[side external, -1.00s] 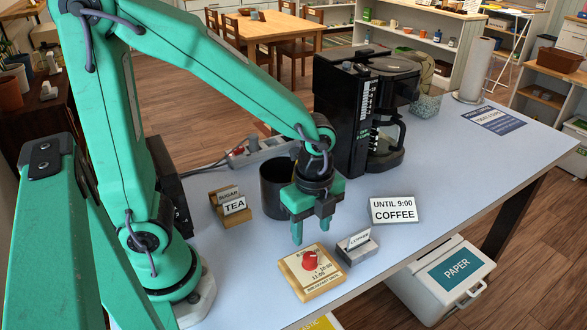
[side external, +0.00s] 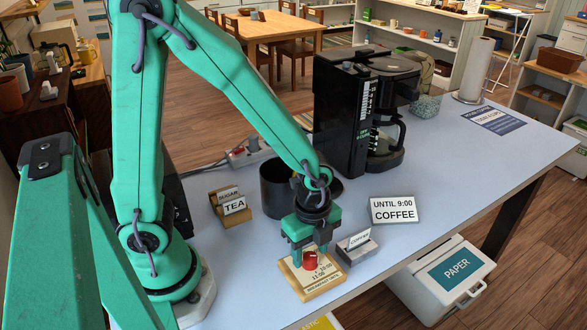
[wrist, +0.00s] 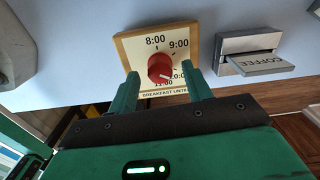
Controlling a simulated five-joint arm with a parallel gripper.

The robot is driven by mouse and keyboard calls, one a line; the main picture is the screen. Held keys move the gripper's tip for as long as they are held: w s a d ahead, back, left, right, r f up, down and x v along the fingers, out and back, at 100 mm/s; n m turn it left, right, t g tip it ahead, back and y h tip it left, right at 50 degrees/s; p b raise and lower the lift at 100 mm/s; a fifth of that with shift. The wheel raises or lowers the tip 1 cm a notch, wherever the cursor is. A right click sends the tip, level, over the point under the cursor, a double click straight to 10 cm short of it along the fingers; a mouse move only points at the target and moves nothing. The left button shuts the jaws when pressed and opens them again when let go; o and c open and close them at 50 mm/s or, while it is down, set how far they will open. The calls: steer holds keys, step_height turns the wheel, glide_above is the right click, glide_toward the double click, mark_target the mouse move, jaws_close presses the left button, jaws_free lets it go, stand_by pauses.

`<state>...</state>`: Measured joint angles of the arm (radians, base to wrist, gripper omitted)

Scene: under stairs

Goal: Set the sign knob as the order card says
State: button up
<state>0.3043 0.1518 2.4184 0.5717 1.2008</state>
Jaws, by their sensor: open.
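The sign (side external: 325,285) is a wood-framed plate marked 8:00 to 11:00, lying near the table's front edge. Its red knob (side external: 309,262) also shows in the wrist view (wrist: 159,64). The order card (side external: 395,210) reads "UNTIL 9:00 COFFEE" and stands to the right. My gripper (side external: 308,254) is open above the sign. In the wrist view its fingers (wrist: 161,82) are to either side of the knob's near side, with gaps; the left finger covers part of the sign.
A grey holder with a COFFEE tag (side external: 357,247) stands close to the sign's right. A black canister (side external: 275,193) and a coffee maker (side external: 355,130) are behind.

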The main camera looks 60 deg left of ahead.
steer(key=shift+f, duration=0.35)
steer(key=c, duration=1)
steer(key=shift+o, duration=0.2)
steer(key=shift+n, duration=0.4)
steer(key=n, duration=1.1)
